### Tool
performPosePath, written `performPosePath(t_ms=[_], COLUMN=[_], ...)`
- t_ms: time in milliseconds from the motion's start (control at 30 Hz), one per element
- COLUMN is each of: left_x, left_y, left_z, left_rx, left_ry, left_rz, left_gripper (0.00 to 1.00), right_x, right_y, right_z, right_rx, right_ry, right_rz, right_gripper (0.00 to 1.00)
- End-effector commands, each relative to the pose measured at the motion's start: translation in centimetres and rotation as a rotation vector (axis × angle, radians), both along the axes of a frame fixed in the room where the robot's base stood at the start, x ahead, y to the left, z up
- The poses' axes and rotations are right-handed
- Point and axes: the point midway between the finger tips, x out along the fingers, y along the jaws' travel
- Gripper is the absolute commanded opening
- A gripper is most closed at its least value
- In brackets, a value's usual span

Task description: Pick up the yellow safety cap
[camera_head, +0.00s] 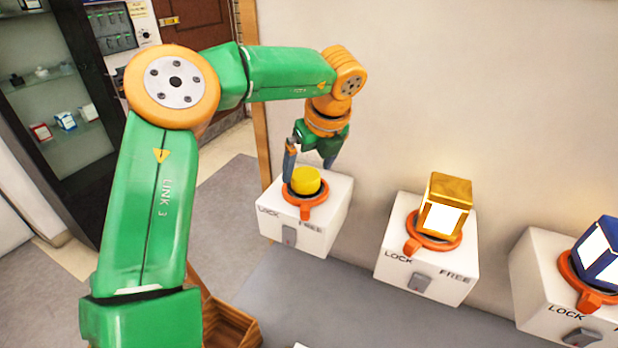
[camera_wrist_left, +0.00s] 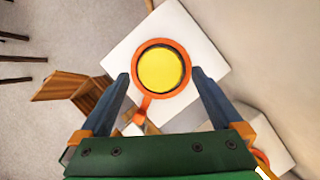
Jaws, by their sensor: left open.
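The yellow safety cap (camera_head: 306,180) is a short round cap seated in an orange ring on the leftmost white box (camera_head: 334,212). In the left wrist view the cap (camera_wrist_left: 160,69) shows from above inside the orange ring (camera_wrist_left: 184,52). My left gripper (camera_head: 310,160) is open, with one blue-grey finger to each side of the cap in the head view. In the left wrist view its fingertips (camera_wrist_left: 160,74) stand on either side of the orange ring. I cannot tell whether they touch anything. My right gripper is not in view.
A white box with a gold lantern-like cap (camera_head: 447,205) stands to the right, and one with a blue cap (camera_head: 600,250) further right. A wooden crate (camera_head: 232,325) is low at the front. A dark glass cabinet (camera_head: 50,100) stands at back left.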

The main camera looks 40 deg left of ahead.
Motion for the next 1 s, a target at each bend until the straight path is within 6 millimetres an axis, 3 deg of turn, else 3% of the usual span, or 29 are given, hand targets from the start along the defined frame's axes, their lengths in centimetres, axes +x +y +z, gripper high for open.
performPosePath(t_ms=[100,200,400,700,1000], left_x=[-0.1,0.1,0.2,0.2,0.2], left_y=[0.7,1.1,1.1,1.1,1.2], left_z=[-1.8,-2.9,-3.2,-3.1,-2.6], left_rx=[-0.003,-0.004,-0.003,-0.004,-0.002], left_ry=[0.006,0.001,-0.002,-0.002,-0.002], left_rz=[0.000,-0.001,-0.001,-0.001,-0.001], left_gripper=[1.00,1.00,1.00,0.19,0.19], right_x=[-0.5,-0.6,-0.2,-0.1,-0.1], right_y=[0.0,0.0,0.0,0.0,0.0], right_z=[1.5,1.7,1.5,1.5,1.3], right_rx=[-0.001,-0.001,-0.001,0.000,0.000], right_ry=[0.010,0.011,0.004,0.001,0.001], right_rz=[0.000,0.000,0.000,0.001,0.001], right_gripper=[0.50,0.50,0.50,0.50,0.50])
